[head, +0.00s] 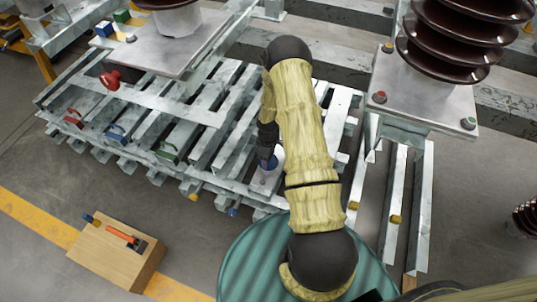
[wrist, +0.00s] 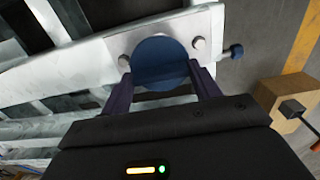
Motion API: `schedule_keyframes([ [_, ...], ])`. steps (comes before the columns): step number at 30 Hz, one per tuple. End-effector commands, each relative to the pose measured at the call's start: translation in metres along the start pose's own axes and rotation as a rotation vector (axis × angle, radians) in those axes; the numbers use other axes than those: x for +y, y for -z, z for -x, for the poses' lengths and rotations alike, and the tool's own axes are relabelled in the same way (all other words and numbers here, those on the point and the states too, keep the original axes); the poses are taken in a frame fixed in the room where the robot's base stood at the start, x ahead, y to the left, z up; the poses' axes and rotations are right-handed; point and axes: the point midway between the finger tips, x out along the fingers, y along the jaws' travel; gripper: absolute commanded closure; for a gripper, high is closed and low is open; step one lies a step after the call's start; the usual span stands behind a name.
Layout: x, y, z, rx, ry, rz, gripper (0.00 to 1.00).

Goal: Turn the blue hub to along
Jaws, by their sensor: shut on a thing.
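The blue hub (wrist: 160,62) is a round blue disc on a pale metal plate (wrist: 205,22) with bolts on either side, in the wrist view. My gripper (wrist: 163,85) has one finger on each side of the hub and is shut on it. In the head view the hub (head: 270,163) shows as a small blue patch beside my gripper (head: 267,155), on a light plate at the front edge of the metal frame. My yellow-sleeved arm hides part of that area. I cannot tell which way the hub is turned.
A wooden block (head: 117,252) with an orange-handled tool stands on the floor at the left. Red, blue and green handles line the frame's front edge. Ribbed brown insulators (head: 457,40) rise at the right. A green ribbed drum top (head: 245,262) lies below my arm.

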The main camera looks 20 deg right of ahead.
Motion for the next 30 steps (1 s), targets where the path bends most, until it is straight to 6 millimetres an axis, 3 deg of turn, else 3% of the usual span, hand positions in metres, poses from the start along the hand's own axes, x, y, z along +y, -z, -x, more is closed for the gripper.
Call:
schedule_keyframes([
  [11,0.001,0.001,0.000,0.003,-0.002,0.008,0.61],
  [12,0.001,0.001,0.000,0.003,-0.002,0.008,0.36],
  [15,0.001,0.001,0.000,0.003,-0.002,0.007,0.17],
  [25,0.000,0.000,0.002,0.001,-0.001,0.006,0.16],
  [30,0.001,0.000,0.018,0.001,-0.002,0.006,0.16],
])
